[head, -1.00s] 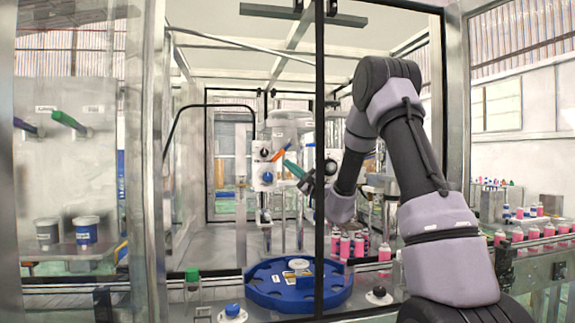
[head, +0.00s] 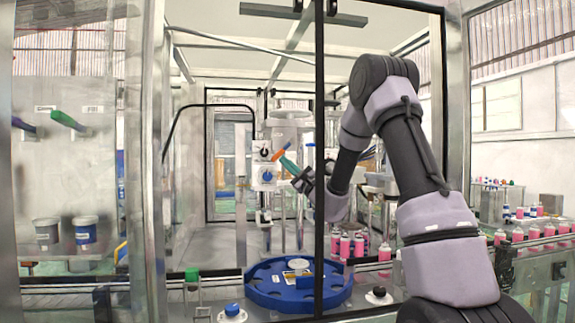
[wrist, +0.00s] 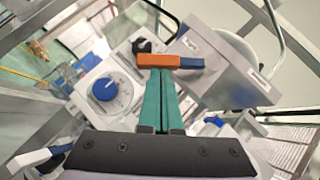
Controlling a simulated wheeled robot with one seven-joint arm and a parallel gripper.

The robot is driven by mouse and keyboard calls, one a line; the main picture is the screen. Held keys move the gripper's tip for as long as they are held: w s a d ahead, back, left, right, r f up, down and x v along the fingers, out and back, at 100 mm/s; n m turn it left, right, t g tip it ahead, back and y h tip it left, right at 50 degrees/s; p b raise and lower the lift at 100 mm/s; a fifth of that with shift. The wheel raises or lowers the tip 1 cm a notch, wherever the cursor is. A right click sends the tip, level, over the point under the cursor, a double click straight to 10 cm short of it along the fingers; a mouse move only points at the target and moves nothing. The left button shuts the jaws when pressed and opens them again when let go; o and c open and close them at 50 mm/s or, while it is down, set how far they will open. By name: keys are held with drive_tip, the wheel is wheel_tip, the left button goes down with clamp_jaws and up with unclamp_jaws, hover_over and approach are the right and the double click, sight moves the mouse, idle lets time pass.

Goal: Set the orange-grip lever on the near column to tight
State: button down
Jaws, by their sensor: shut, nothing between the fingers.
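The orange-grip lever (head: 280,154) is on the white box of the near column (head: 263,172), tilted up to the right in the head view. In the wrist view the orange grip (wrist: 168,61) lies nearly level across the picture, with a blue end at its right. My gripper (head: 284,161) has teal fingers, shut and empty, with tips right at the lever. In the wrist view the fingertips (wrist: 160,74) meet the lower edge of the orange grip; whether they touch it I cannot tell. The lever's scale marks are not readable.
A blue dial (wrist: 104,89) sits on the same box, below the lever in the head view. A blue round turntable (head: 265,290) stands below. A dark frame post (head: 319,230) stands in front of my wrist. Pink cans (head: 385,253) stand at the right.

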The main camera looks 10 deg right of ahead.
sight(277, 155)
drive_tip(key=shift+a+m+t, duration=0.2)
drive_tip(key=shift+m+t, duration=0.1)
drive_tip(key=shift+m, duration=0.1)
drive_tip(key=m+t+h, duration=0.1)
drive_tip(key=a+m+t+h, duration=0.1)
drive_tip(key=m, duration=0.1)
drive_tip(key=a+r+m+t+h, duration=0.1)
drive_tip(key=m, duration=0.1)
drive_tip(key=shift+a+r+m+t+h, duration=0.15)
drive_tip(key=shift+r+m+t+h, duration=0.15)
drive_tip(key=shift+m+h, duration=0.3)
drive_tip(key=shift+a+r, duration=0.8)
drive_tip(key=shift+r, duration=0.35)
